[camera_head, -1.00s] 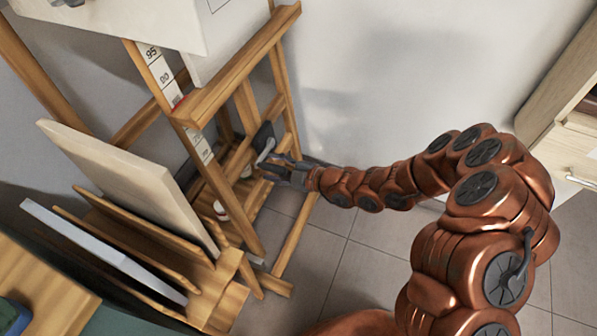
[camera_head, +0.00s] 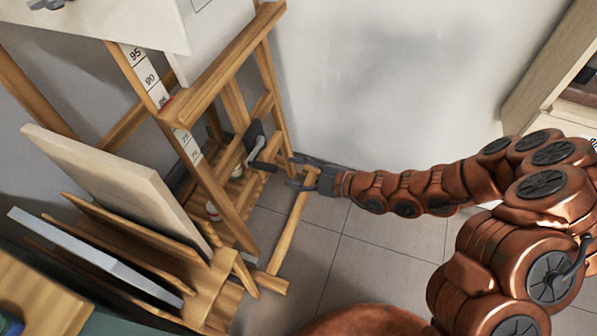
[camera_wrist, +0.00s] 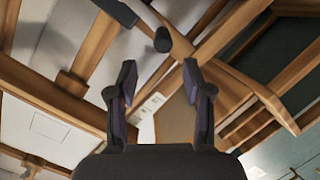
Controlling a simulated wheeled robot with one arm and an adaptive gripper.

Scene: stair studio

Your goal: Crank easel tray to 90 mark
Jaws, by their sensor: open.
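The wooden easel (camera_head: 195,140) stands at the left. Its tray (camera_head: 225,62) is a wooden ledge bearing a large white canvas (camera_head: 130,18). A white scale (camera_head: 140,68) on the mast shows 95 and 90 above the tray, with a red mark (camera_head: 164,101) near a partly hidden number, seemingly 85. The crank (camera_head: 254,146), a dark plate with a pale arm and black grip, sits on the easel's right side. My gripper (camera_head: 292,172) is open and empty, just right of the black grip. In the wrist view, the black grip (camera_wrist: 162,39) lies beyond my open fingertips (camera_wrist: 158,75).
A tan canvas (camera_head: 115,180) and a thin white panel (camera_head: 90,258) lean in a wooden rack (camera_head: 215,285) at lower left. An easel foot bar (camera_head: 287,232) lies below my gripper. A wooden cabinet (camera_head: 550,70) stands at right. The tiled floor between is clear.

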